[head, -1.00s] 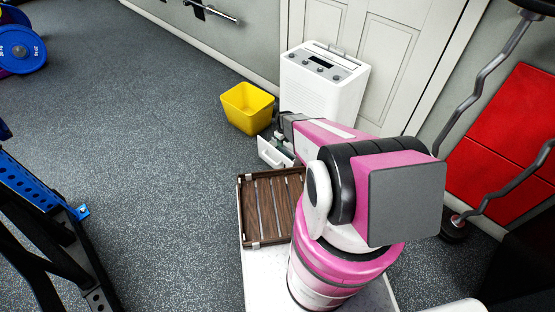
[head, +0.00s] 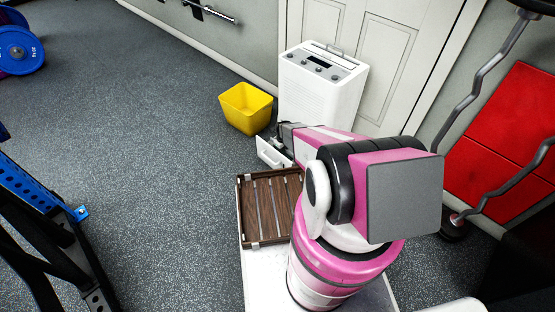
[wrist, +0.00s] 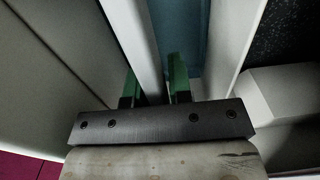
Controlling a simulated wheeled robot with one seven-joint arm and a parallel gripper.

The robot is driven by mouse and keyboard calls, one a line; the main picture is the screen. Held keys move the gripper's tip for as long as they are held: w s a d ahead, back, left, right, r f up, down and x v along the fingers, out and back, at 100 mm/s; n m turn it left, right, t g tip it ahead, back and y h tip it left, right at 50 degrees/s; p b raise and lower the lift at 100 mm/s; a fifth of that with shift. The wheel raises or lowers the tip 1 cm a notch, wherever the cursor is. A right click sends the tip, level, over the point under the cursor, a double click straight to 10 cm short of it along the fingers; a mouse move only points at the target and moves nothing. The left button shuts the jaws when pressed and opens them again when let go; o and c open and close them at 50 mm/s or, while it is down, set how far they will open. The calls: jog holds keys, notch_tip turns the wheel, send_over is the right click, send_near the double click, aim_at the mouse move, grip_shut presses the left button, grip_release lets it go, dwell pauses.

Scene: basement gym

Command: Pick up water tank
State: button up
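The water tank (head: 268,153) is a white, open-topped box on the floor in front of the white dehumidifier (head: 318,90). My arm hides part of it in the head view. In the wrist view a white bar (wrist: 140,40) of the tank runs between the two green fingertips of my gripper (wrist: 154,88), with a bluish surface beyond it. The fingers stand either side of the bar, and a small gap shows on the right. The gripper looks open around the bar. In the head view my gripper (head: 281,139) is low over the tank.
A yellow bin (head: 246,110) stands just left of the dehumidifier. A brown slatted tray (head: 242,200) sits in front of the tank, on my base. A white door (head: 395,60) is behind. Open floor lies left; a black and blue rack (head: 40,195) stands farther left.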

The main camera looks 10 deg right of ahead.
grip_shut()
jog(key=shift+r, duration=0.2)
dwell(1.2)
jog(key=shift+r, duration=0.3)
jog(key=s+a+r, duration=0.2)
jog(key=a+r, duration=0.1)
jog(key=s+a+r, duration=0.2)
jog(key=a+r, duration=0.1)
jog(key=r, duration=0.1)
jog(key=s+a+r, duration=0.1)
jog(key=a+r, duration=0.2)
jog(key=a, duration=0.1)
jog(key=shift+s+r, duration=0.15)
jog(key=shift+s, duration=0.25)
jog(key=shift+r, duration=3)
